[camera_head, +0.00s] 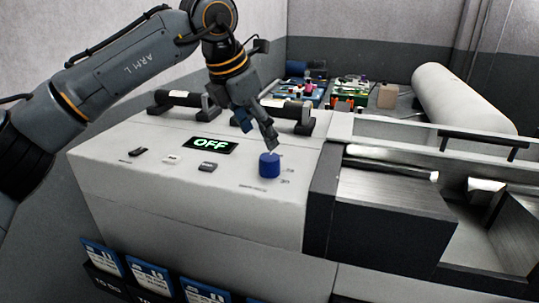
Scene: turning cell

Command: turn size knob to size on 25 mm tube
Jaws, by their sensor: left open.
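The blue size knob (269,166) stands upright on the pale top panel of the machine. Small dark markings sit around it, too small to read. My left gripper (259,136) is open and points down just above and behind the knob. One fingertip is very close to the knob's top; whether it touches is unclear. No tube is between the fingers. A display (210,145) left of the knob reads OFF in green. I cannot tell which tube, if any, is the 25 mm one. My right gripper is not in view.
Small switches (208,167) lie on the panel left of the knob. Dark brackets (300,126) stand behind it. A shiny bar (392,163) lies in the machine bay at right. A large white cylinder (465,98) is behind. Blue-framed cards (150,277) hang on the front.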

